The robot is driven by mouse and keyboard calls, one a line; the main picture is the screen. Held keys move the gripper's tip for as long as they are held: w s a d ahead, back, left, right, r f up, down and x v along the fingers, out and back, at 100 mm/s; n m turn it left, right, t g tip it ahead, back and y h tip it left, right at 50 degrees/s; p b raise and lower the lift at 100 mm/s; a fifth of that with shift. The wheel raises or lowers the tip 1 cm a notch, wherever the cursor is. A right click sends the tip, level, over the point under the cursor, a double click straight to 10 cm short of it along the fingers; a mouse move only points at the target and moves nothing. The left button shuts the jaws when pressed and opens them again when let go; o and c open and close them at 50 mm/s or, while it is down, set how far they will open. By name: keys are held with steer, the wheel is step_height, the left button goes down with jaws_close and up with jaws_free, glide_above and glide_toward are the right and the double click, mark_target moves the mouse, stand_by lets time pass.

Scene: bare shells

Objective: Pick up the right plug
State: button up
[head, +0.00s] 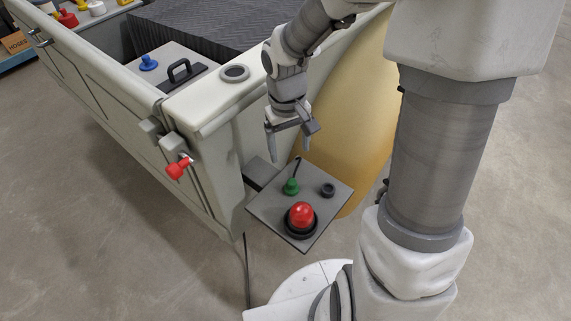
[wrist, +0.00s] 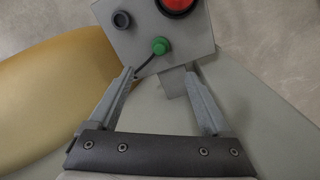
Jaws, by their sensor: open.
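A small grey panel (head: 268,206) sticks out beside the pale shell. On it stands a green plug (head: 291,186) with a dark cable; it also shows in the wrist view (wrist: 160,45), ahead of the fingertips. A large red dome (head: 301,214) in a black ring is on the same panel, cut off at the top of the wrist view (wrist: 178,3). A red plug (head: 177,168) is on the shell's outer side, left of the panel. My gripper (head: 291,144) is open and empty above the panel, pointing down; its fingers also frame the wrist view (wrist: 161,78).
A dark ring socket (head: 328,189) is on the panel right of the green plug. A yellow rounded body (head: 345,130) stands close behind the gripper. On the shell are a round port (head: 234,73), a black handle (head: 180,71) and a blue knob (head: 148,63).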

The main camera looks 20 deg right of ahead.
mark_target(292, 182)
steer(key=f+b, duration=0.1)
steer(key=f, duration=0.3)
steer(key=f+b, duration=0.1)
steer(key=f, duration=0.4)
steer(key=f+b, duration=0.1)
steer(key=f, duration=0.4)
steer(key=shift+s+d+f, duration=0.1)
steer(key=shift+d+f, duration=0.05)
steer(key=shift+d, duration=0.15)
jaws_close()
